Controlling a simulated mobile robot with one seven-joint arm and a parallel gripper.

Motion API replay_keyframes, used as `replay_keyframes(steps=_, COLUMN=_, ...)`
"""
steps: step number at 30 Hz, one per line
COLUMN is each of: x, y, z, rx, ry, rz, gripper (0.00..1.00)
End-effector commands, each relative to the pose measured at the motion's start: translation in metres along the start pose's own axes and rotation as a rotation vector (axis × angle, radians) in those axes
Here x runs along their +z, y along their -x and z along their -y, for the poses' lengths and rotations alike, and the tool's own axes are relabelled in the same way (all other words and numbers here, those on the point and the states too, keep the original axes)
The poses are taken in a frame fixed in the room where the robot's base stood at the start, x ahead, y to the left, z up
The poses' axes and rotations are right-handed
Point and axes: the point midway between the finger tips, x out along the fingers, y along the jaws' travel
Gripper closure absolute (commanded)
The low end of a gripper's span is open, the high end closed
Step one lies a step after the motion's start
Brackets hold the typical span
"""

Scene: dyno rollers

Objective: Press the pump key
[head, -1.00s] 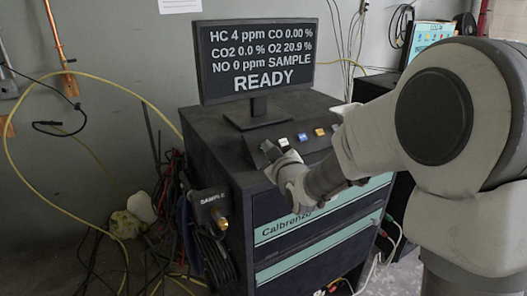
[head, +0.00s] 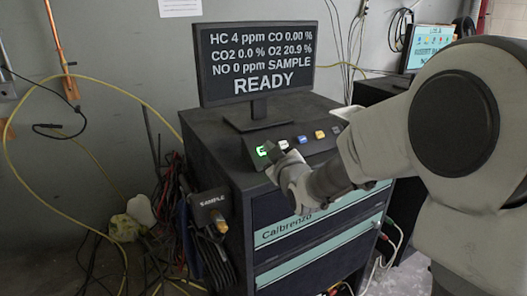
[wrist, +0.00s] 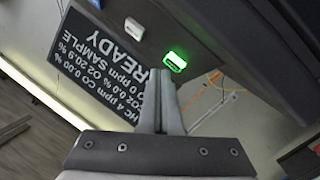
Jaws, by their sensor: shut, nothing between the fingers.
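A row of keys sits on a sloped dark panel (head: 246,149) on top of the analyzer cabinet. The leftmost key (head: 261,151) glows green; it also shows lit in the wrist view (wrist: 176,60). A white key (head: 283,144), a blue key (head: 302,139) and an amber key (head: 320,134) follow to its right. I cannot read the labels, so I cannot tell which is the pump key. My gripper (head: 271,149) is shut and empty. In the wrist view its fingertips (wrist: 159,72) are just beside the green key; whether they touch it is unclear.
The monitor (head: 257,56) behind the keys reads READY, with SAMPLE above. A yellow hose (head: 52,212) loops at the left. A second screen (head: 430,46) stands at the back right.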

Motion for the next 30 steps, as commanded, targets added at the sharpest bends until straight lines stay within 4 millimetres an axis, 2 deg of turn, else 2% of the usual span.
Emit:
replay_keyframes(steps=8, x=-0.002, y=0.002, z=-0.002, rx=0.0, ry=0.0, rz=0.0, gripper=1.0)
replay_keyframes(steps=24, x=-0.029, y=0.038, z=-0.029, rx=0.001, ry=0.001, rz=0.0, gripper=1.0)
replay_keyframes(steps=30, x=-0.03, y=0.042, z=-0.031, rx=0.0, ry=0.001, rz=0.001, gripper=1.0)
